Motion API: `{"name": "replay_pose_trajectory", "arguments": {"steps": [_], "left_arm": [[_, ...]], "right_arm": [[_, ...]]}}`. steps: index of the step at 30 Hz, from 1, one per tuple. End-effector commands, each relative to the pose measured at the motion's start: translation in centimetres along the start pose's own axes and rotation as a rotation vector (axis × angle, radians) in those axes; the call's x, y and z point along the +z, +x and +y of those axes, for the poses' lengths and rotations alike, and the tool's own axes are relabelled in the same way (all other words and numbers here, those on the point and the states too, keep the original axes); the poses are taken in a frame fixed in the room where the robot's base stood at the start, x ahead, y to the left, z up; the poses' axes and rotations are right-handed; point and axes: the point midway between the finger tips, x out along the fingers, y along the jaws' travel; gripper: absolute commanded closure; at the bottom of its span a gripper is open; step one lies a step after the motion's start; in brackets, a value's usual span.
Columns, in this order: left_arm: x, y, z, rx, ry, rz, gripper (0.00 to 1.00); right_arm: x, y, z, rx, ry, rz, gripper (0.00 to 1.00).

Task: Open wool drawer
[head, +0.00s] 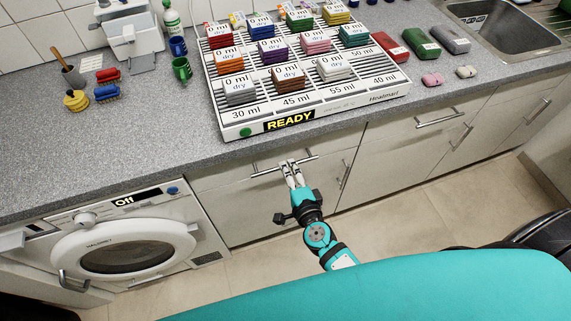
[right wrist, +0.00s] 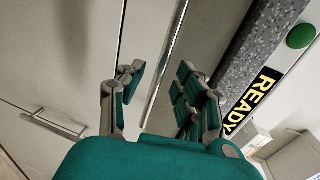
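A white drawer front (head: 222,176) sits under the counter edge, below the READY board, and looks closed. No label marks it as the wool drawer. Its metal bar handle (head: 268,170) runs along the front, and it also shows in the right wrist view (right wrist: 166,65). My right gripper (head: 291,163) is at this handle. In the right wrist view my right gripper (right wrist: 163,82) is open, with the bar running between its spread fingers. I cannot tell whether a finger touches the bar. My left gripper is not in view.
The grey counter (head: 165,120) overhangs just above the handle. The filter board (head: 345,107) with several coloured stacks stands on it. A washing machine (head: 130,245) is at the left. More cabinet handles (head: 438,118) are at the right. The tiled floor (head: 400,215) before the drawer is clear.

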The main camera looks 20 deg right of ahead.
Motion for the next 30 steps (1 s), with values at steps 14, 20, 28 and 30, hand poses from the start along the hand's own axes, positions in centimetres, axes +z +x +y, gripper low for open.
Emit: {"name": "replay_pose_trajectory", "arguments": {"steps": [14,20,28,30], "left_arm": [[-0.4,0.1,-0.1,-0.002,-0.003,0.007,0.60],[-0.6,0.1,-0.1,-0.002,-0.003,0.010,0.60],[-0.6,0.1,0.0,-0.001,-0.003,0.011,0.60],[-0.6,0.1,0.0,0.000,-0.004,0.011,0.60]], "right_arm": [[0.0,2.9,0.0,0.000,0.001,0.000,0.66],[0.0,2.9,0.0,0.000,0.001,0.000,0.79],[0.0,2.9,0.0,0.000,0.000,0.000,1.00],[0.0,2.9,0.0,0.001,0.000,0.000,1.00]]}}
